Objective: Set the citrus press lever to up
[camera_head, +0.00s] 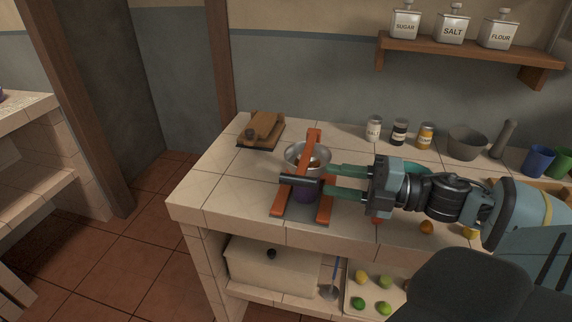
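The citrus press stands on the tiled counter (205,190), with an orange frame (325,212) and a metal bowl (322,153). Its orange lever (311,146) slants from the back towards the front, over the bowl. The lever's black handle (299,181) lies crosswise at the front. My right gripper (327,179) reaches in from the right. Its green fingers are apart, with their tips close to the handle's right end. I cannot tell if they touch it. My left gripper is not in view.
A cutting board with a loaf (263,126) lies at the back left. Jars (400,132), a grey mortar (467,142) and cups (538,161) stand along the back right. Fruit (426,227) lies near the front edge. The counter left of the press is clear.

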